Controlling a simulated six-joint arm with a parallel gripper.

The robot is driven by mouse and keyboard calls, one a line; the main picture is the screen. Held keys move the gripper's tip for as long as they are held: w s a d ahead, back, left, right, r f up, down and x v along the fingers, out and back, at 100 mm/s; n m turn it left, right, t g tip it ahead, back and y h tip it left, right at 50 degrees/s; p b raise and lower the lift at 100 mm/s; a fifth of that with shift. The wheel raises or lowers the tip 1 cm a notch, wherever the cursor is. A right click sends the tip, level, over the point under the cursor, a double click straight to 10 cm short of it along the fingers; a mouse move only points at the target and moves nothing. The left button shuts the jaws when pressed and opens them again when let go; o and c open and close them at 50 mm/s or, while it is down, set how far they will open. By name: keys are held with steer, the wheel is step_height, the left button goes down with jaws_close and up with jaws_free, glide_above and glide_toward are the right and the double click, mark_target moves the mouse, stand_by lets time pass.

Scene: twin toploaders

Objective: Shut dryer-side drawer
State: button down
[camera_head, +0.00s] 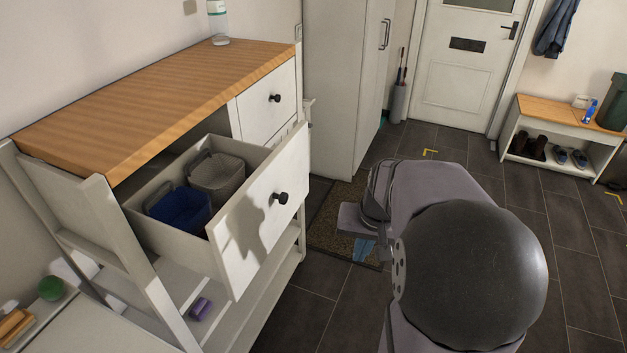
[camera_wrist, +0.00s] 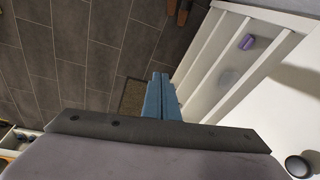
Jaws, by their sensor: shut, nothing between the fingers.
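The open drawer (camera_head: 262,205) sticks out of the white cabinet with the wooden top. Its white front has a round black knob (camera_head: 281,198), and a shadow falls on it. A blue basket (camera_head: 178,210) and a grey basket (camera_head: 217,177) sit inside. My gripper (camera_head: 364,252) is out in front of the drawer, to the right of its front in the head view, apart from it. In the wrist view its blue fingers (camera_wrist: 160,97) are together and empty. There the drawer front (camera_wrist: 268,120) is at the right edge, with the knob (camera_wrist: 299,166) low in the corner.
A closed drawer (camera_head: 267,101) is beside the open one, farther back. A purple item (camera_head: 200,308) lies on the lower slatted shelf. A bottle (camera_head: 218,25) stands on the wooden top (camera_head: 160,90). A tall white cupboard (camera_head: 340,80) stands beyond. Dark tiled floor (camera_head: 320,310) is open in front.

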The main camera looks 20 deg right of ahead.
steer(key=w+d+r+m+t, duration=0.15)
steer(key=w+r+t, duration=0.35)
steer(key=w+r, duration=0.95)
steer(key=y+p, duration=0.1)
steer(key=p, duration=0.4)
glide_toward(307, 174)
step_height(307, 174, down, 4)
steer(key=w+d, duration=0.1)
steer(key=w, duration=0.1)
steer(key=shift+w+a+p, duration=0.3)
steer(key=shift+w+a, duration=0.2)
steer(key=shift+a, duration=0.1)
